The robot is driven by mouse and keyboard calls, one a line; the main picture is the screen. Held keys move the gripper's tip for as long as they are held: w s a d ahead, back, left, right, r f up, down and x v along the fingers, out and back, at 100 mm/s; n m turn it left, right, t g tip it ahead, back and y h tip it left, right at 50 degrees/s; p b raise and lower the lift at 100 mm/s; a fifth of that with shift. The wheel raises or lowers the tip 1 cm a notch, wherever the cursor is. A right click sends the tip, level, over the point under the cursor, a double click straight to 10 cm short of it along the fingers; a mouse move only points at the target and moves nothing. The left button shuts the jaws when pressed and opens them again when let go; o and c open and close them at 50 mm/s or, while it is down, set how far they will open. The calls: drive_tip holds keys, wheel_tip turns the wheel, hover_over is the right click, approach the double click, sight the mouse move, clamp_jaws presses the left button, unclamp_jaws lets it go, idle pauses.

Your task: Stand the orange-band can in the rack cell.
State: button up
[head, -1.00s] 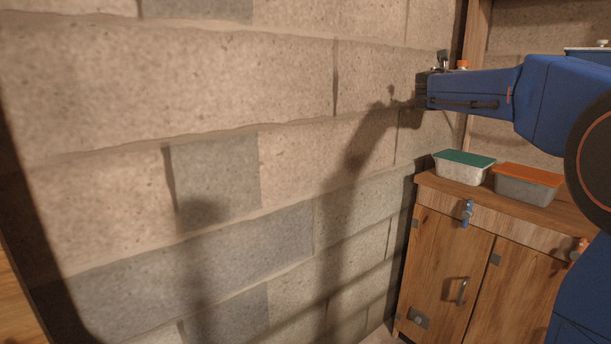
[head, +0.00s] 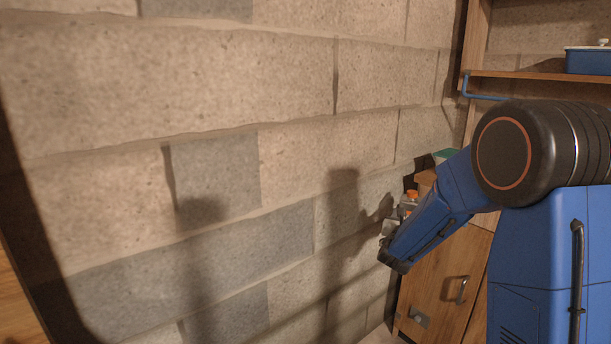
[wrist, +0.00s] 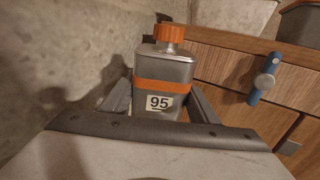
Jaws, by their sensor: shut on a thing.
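The orange-band can (wrist: 163,85) is a grey metal can with an orange cap, an orange band and a label reading 95. In the wrist view it stands between the two fingers of my gripper (wrist: 160,105), which is shut on it. In the head view only a bit of the can's orange cap (head: 411,194) shows beside my gripper (head: 398,225), in front of the cabinet near the block wall. The rack cell is not seen in either view.
A wooden cabinet (head: 436,282) stands close behind my gripper; its blue-handled fitting (wrist: 264,80) shows in the wrist view. The stone block wall (head: 250,150) is close on the left. A shelf (head: 535,75) holds a blue container (head: 588,61) at upper right.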

drive_tip(key=a+f+n+y, duration=0.1)
drive_tip(key=a+f, duration=0.2)
drive_tip(key=f, duration=0.9)
drive_tip(key=a+f+t+y, duration=0.1)
drive_tip(key=a+f, duration=0.2)
drive_tip(key=f, duration=0.8)
drive_tip(key=shift+s+a+f+n+y, duration=0.2)
drive_tip(key=shift+s+f+n+y, duration=0.1)
drive_tip(key=shift+s+f+n, duration=0.1)
drive_tip(key=shift+r, duration=0.1)
drive_tip(key=shift+d, duration=0.1)
